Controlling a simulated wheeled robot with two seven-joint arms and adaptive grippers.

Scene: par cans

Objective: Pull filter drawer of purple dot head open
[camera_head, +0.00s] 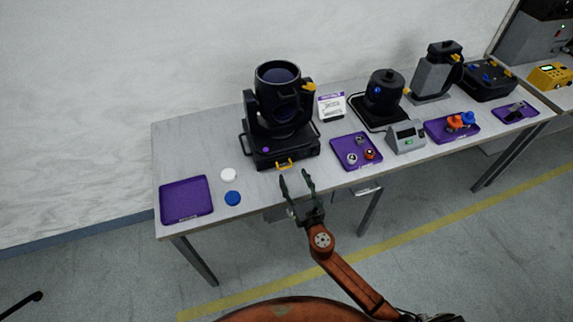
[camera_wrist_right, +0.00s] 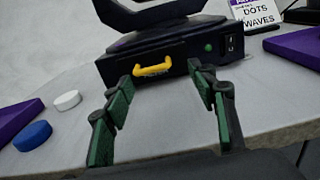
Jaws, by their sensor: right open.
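The purple dot head (camera_head: 278,110) is a black moving-head light with a purple dot (camera_head: 266,150) on its base. Its filter drawer has a yellow handle (camera_head: 285,163) at the front of the base. The drawer appears flush with the base front. In the right wrist view the handle (camera_wrist_right: 152,69) lies ahead, between the fingertips in the picture. My right gripper (camera_head: 296,176) is open and empty, in front of the handle with a gap; its green-padded fingers also show in the right wrist view (camera_wrist_right: 163,70). My left gripper is not in view.
Left of the head are a white disc (camera_head: 228,175), a blue disc (camera_head: 232,198) and a purple tray (camera_head: 186,217). A purple tray with small parts (camera_head: 343,161), a grey device (camera_head: 405,137) and another black head (camera_head: 383,92) stand to the right. The table front before the drawer is clear.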

